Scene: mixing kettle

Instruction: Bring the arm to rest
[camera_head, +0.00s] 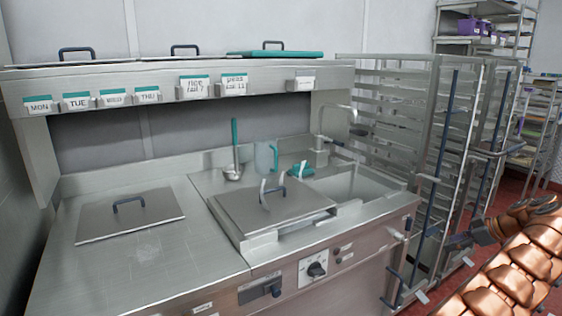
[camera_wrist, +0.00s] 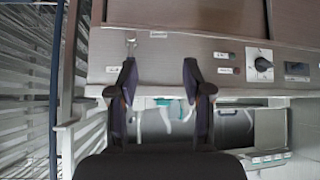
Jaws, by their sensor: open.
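My arm (camera_head: 505,272), with copper-coloured plating, reaches in from the lower right in the head view. My gripper (camera_wrist: 159,65) is open and empty in the wrist view, its two dark fingers apart. It faces the steel front panel of the kettle unit, with no contact visible. In the head view the gripper end (camera_head: 458,241) is small and dark, in front of the rack at the right of the kettle unit. The kettle lid (camera_head: 275,211) lies flat over the kettle, with a dark handle.
A tall wheeled rack (camera_head: 440,150) stands close to the gripper. The kettle unit's front has a control knob (camera_head: 316,269), also in the wrist view (camera_wrist: 263,64). A ladle (camera_head: 234,150), a teal-handled jug (camera_head: 265,157) and a sink (camera_head: 355,185) are behind. Red floor is open at right.

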